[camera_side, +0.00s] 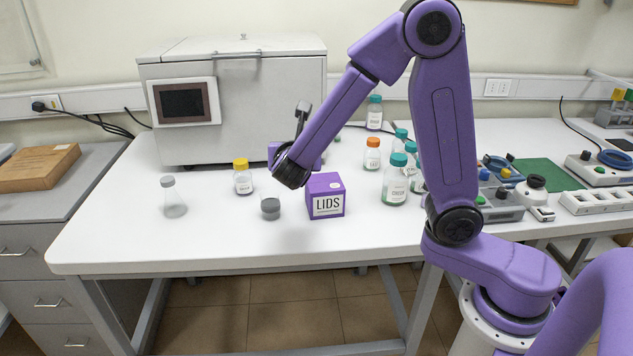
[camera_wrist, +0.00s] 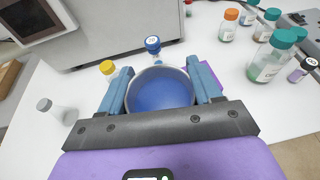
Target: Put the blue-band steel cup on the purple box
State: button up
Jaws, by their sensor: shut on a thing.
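My gripper (camera_wrist: 161,85) is shut on the blue-band steel cup (camera_wrist: 160,90), with one blue finger on each side of it. The cup's pale round rim and blue inside face the wrist camera. In the side view my wrist and forearm hide the held cup and the fingers. The purple box (camera_side: 325,196), marked LIDS, stands on the white table just right of and below my wrist. In the wrist view a small part of the purple box (camera_wrist: 214,74) shows behind the right finger. I cannot tell the exact gap between cup and box.
A small grey container (camera_side: 270,207) stands left of the box. A yellow-capped bottle (camera_side: 243,178) and a clear flask (camera_side: 173,198) stand farther left. A blue-capped bottle (camera_wrist: 153,46) is beyond the cup. An orange-capped bottle (camera_side: 372,155) and several teal-capped bottles (camera_side: 395,182) stand right.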

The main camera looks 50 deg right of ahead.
jog(key=s+d+r+m+g+h, duration=0.1)
jog(key=s+d+r+m+g, duration=0.15)
jog(key=s+d, duration=0.3)
jog(key=s+d+r+m+g+h, duration=0.1)
jog(key=s+d+m+g, duration=0.1)
jog(key=s+d+g, duration=0.3)
jog(key=t, duration=0.2)
send_over(327, 178)
jog(key=f, duration=0.9)
jog(key=shift+s+a+f, duration=0.1)
jog(key=shift+s+f, duration=0.1)
jog(key=shift+s, duration=0.05)
jog(key=shift+w+f, duration=0.2)
jog(key=shift+f, duration=1.55)
jog(key=shift+f, duration=0.1)
jog(key=o, duration=1.2)
jog(key=shift+c, duration=0.2)
